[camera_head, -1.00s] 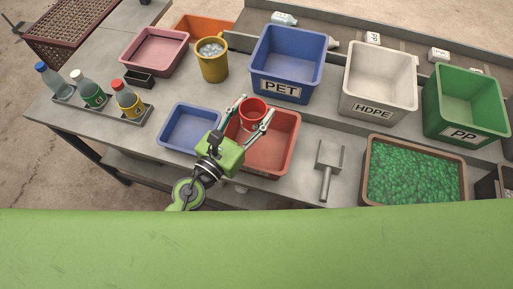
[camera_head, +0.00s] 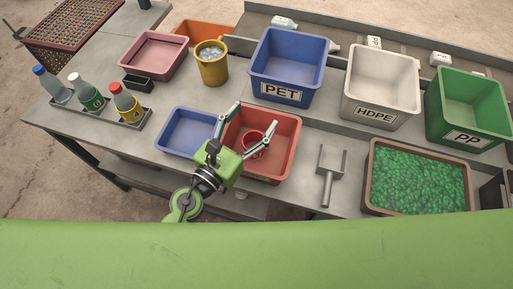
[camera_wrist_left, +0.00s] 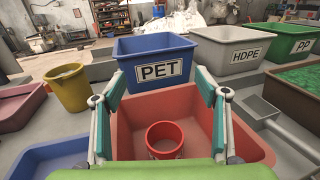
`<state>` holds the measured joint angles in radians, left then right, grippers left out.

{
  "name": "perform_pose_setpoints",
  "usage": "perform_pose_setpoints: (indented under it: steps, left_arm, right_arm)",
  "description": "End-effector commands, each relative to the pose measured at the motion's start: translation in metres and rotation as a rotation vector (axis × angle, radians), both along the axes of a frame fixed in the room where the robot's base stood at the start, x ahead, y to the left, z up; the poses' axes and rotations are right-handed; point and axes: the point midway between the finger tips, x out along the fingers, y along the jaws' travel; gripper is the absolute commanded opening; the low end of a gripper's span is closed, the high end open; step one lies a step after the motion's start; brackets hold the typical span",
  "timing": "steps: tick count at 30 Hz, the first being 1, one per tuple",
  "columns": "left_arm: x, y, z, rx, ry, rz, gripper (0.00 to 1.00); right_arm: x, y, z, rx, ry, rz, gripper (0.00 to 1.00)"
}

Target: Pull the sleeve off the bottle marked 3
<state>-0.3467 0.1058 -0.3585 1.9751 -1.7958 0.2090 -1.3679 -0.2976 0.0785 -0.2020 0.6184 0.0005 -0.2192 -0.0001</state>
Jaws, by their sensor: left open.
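Three bottles stand in a dark rack at the left of the bench in the head view: one with a blue cap (camera_head: 51,87), one with a green label (camera_head: 91,97), and one with a red cap and yellow label (camera_head: 128,108). I cannot read their numbers surely. All are upright and away from my grippers. My left gripper (camera_head: 256,115) is open above the red tray (camera_head: 284,147), fingers spread and empty. A red cup-like piece (camera_head: 253,143) sits in that tray below the fingers; it also shows in the left wrist view (camera_wrist_left: 165,140). My right gripper is not in view.
A blue tray (camera_head: 186,131) adjoins the red tray on the left. A yellow mug (camera_head: 212,66), pink bin (camera_head: 154,55) and PET bin (camera_head: 287,65) stand behind. A metal scoop (camera_head: 328,175) and tray of green pellets (camera_head: 418,180) lie to the right.

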Motion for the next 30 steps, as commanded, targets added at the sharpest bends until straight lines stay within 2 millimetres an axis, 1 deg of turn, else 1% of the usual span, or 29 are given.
perform_pose_setpoints:
  steps: [6, 13, 15, 21, 25, 30]
  left_arm:
    - [-0.026, 0.016, -0.002, 0.002, 0.007, -0.002, 0.67]
    - [-0.049, 0.031, -0.001, 0.000, 0.005, 0.000, 0.67]
    - [-0.060, 0.039, -0.002, -0.003, 0.009, 0.004, 0.67]
    - [-0.084, 0.054, -0.001, -0.001, 0.006, 0.002, 0.67]
    - [-0.093, 0.060, -0.001, -0.001, 0.003, 0.001, 0.67]
    - [-0.096, 0.063, 0.000, 0.000, 0.000, 0.001, 0.67]
  right_arm:
    - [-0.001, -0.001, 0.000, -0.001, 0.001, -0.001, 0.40]
    - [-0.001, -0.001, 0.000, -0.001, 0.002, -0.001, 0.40]
    - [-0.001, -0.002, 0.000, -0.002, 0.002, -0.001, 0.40]
    - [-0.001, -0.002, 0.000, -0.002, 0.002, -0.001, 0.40]
    - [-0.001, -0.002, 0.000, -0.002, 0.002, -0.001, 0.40]
    - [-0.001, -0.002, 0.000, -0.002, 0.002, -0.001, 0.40]
